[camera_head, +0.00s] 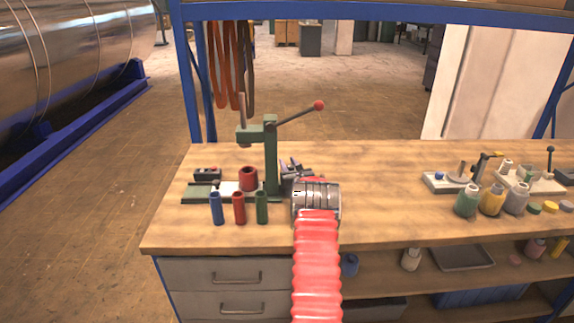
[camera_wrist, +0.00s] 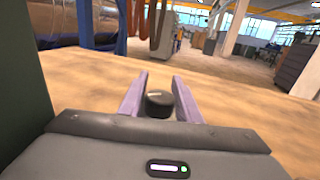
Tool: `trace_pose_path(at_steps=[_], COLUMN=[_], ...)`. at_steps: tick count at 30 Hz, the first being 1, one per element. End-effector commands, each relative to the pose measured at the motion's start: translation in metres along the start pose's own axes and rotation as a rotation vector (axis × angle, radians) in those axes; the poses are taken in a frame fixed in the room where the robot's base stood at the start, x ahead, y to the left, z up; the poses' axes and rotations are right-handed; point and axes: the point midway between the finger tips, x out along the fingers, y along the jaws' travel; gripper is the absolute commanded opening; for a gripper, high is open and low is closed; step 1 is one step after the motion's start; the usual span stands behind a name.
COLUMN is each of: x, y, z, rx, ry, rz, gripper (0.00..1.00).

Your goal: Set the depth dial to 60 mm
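A dark round knob (camera_wrist: 159,104), which looks like the depth dial, has a pale line on its top. It stands between the two purple-grey fingers of my gripper (camera_wrist: 159,88) in the wrist view. The fingers are apart, one on each side of the knob, with little space beside it; I cannot tell if they touch it. In the head view my gripper (camera_head: 291,168) is right beside the green lever press (camera_head: 270,150), and my wrist and red arm hide the dial. No scale or number is readable.
Blue, red and green cylinders (camera_head: 239,208) stand in front of the press. A red ring-shaped part (camera_head: 248,178) sits at its base. The press lever with a red knob (camera_head: 318,105) reaches up right. Bottles (camera_head: 491,200) and small fixtures stand at the right; the bench between is clear.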

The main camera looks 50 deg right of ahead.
Motion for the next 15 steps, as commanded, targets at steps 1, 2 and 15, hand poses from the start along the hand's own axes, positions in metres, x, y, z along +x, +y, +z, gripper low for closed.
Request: trace_pose_path(at_steps=[1, 2, 15], x=[0.0000, 0.0000, 0.0000], y=[0.0001, 0.0001, 0.0000], z=[0.0001, 0.0000, 0.0002], rx=[0.000, 0.000, 0.000], ry=[0.000, 0.000, -0.001], rz=[0.000, 0.000, 0.003], gripper=[0.27, 0.25, 0.03])
